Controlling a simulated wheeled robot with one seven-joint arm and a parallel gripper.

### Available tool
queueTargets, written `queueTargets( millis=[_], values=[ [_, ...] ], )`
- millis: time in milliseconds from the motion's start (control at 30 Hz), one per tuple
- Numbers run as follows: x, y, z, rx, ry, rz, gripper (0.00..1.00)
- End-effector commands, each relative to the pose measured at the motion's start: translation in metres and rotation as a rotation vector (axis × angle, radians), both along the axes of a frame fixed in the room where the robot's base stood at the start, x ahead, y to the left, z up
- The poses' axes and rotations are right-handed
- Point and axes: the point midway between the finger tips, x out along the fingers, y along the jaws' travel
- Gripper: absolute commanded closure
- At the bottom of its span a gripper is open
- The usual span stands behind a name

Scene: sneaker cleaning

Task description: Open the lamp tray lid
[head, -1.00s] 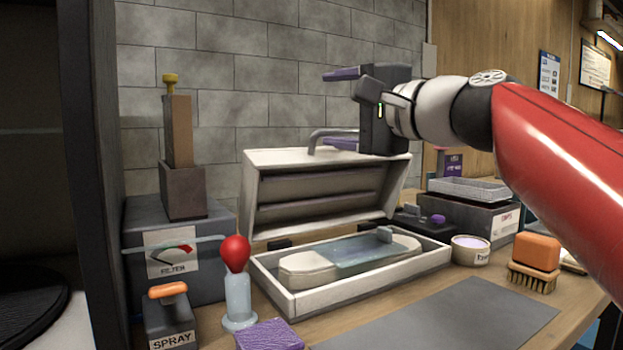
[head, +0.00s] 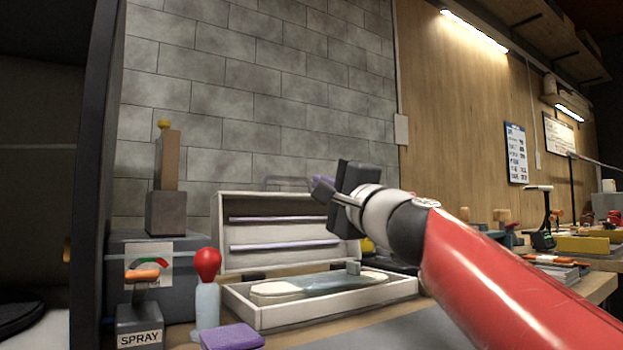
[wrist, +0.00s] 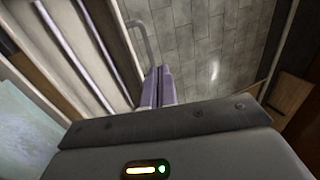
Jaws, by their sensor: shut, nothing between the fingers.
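The lamp tray lid (head: 265,207) stands raised behind the white tray (head: 335,316), its inner face with two pale purple tubes (head: 278,218) turned toward me. A thin grey handle (head: 285,181) shows above its top edge; in the wrist view the handle (wrist: 141,38) is just left of the fingers. My gripper (head: 322,188) is shut and empty, close to the lid's upper right corner; its purple fingers are together in the wrist view (wrist: 157,86). Whether they touch the lid is unclear. A pale sole-shaped piece (head: 285,291) under a bluish sheet lies in the tray.
A red-topped bottle (head: 207,290), a spray box (head: 140,325) and a purple block (head: 232,336) stand at the front left. A grey filter box (head: 190,268) is left of the lid. A grey mat (head: 410,330) lies clear in front; a block wall is behind.

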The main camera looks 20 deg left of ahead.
Motion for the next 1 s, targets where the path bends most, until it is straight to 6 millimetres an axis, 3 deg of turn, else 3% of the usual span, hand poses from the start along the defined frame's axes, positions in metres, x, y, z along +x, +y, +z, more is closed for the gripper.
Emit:
queueTargets(
  millis=[333, 767, 1000],
  values=[
    [0.028, 0.034, 0.018, 0.001, 0.0, 0.001, 1.0],
    [0.032, 0.038, 0.017, 0.001, -0.001, 0.0, 1.0],
    [0.037, 0.044, 0.027, -0.032, 0.026, 0.0, 1.0]
  ],
)
